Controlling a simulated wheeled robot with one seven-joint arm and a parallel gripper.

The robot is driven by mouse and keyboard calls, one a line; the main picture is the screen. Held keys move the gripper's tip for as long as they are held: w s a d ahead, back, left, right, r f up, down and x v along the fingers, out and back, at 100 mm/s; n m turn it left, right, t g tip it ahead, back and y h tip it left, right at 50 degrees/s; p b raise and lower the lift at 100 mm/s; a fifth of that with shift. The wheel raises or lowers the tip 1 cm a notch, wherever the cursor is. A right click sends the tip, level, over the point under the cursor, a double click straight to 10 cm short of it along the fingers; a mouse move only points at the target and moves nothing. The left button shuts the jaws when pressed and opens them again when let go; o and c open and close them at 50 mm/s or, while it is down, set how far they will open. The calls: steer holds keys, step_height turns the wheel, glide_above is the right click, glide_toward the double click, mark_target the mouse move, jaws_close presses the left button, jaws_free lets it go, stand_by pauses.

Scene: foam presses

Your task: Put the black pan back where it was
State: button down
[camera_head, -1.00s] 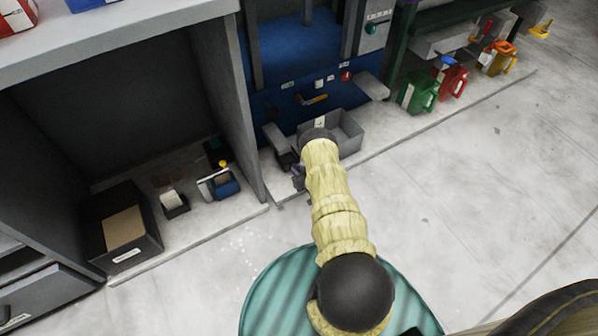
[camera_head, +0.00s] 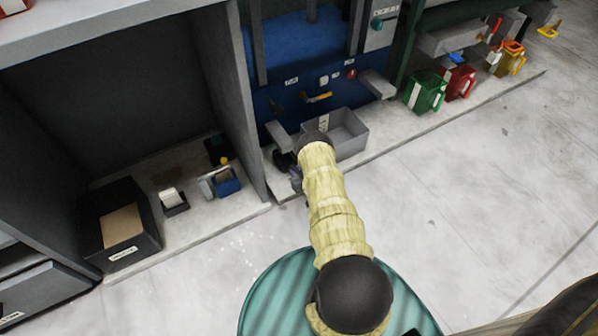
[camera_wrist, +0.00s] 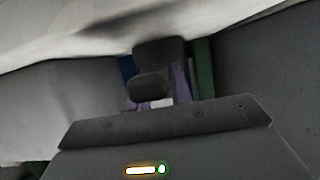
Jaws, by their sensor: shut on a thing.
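My gripper (camera_head: 297,180) is at the end of my arm, low in front of the blue press, just left of the grey open bin. My arm and wrist hide most of it. A small dark piece (camera_head: 284,160) shows beside it, which seems to be part of the black pan; its outline and tilt cannot be told. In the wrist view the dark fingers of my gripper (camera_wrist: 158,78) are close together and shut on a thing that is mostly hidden.
The grey bin (camera_head: 352,139) stands at the blue press (camera_head: 300,100). Left of a grey partition are a black box (camera_head: 145,235), a small black holder (camera_head: 175,205) and a blue tape dispenser (camera_head: 226,185). Green (camera_head: 423,92) and red (camera_head: 459,83) jugs stand right. The floor at right is clear.

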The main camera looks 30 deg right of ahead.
steer(key=c, duration=1.3)
jaws_free()
steer(key=shift+f, duration=0.1)
steer(key=shift+o, duration=0.2)
steer(key=shift+s+d, duration=0.1)
steer(key=shift+d, duration=0.1)
steer(key=shift+s+d+r, duration=0.1)
steer(key=shift+r, duration=0.15)
steer(key=shift+s+r+p, duration=0.2)
steer(key=shift+s+p, duration=0.1)
steer(key=shift+p, duration=0.25)
steer(key=p+v, duration=0.6)
steer(key=v, duration=0.5)
